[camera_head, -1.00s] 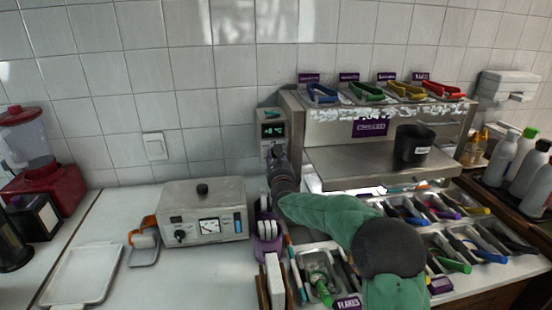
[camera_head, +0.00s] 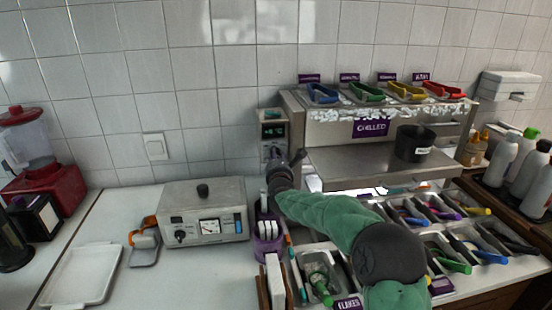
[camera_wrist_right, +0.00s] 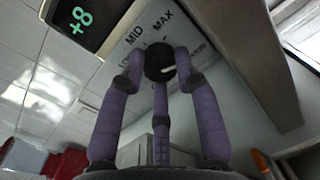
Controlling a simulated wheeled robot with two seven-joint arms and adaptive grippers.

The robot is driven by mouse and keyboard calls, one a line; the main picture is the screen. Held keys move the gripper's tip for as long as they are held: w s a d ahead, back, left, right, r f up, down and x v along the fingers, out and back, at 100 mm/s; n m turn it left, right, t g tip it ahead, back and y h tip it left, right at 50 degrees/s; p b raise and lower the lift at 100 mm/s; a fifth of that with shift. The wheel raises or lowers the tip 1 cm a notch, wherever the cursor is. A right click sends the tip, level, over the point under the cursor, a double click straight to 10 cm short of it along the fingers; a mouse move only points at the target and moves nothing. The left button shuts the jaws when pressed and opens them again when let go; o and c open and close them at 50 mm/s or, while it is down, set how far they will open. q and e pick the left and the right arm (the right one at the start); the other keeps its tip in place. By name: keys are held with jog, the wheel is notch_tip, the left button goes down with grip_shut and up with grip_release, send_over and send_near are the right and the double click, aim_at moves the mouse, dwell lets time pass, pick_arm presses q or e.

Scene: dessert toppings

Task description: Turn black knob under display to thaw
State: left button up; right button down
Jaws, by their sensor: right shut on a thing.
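The control unit (camera_head: 272,148) stands left of the steel topping station. Its dark display (camera_wrist_right: 85,20) reads +8 in green in the right wrist view; the display (camera_head: 273,131) is hard to read in the head view. The black knob (camera_wrist_right: 158,60) sits below the display, with a white mark on its face. MID and MAX are printed near it; no thaw label is readable. My right gripper (camera_wrist_right: 160,66) has its purple fingers closed around the knob. In the head view my right gripper (camera_head: 273,158) covers the knob. My left gripper is not in view.
A steel box with a meter (camera_head: 202,212) stands to the left on the counter. A purple holder (camera_head: 268,240) stands just below the control unit. A black cup (camera_head: 413,143) sits on the steel shelf. Topping trays with coloured tongs (camera_head: 460,245) lie to the right.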

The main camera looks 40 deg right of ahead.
jog(key=shift+f+m, duration=0.1)
jog(key=shift+m, duration=0.6)
jog(key=c, duration=0.9)
grip_release()
jog(key=v, duration=1.2)
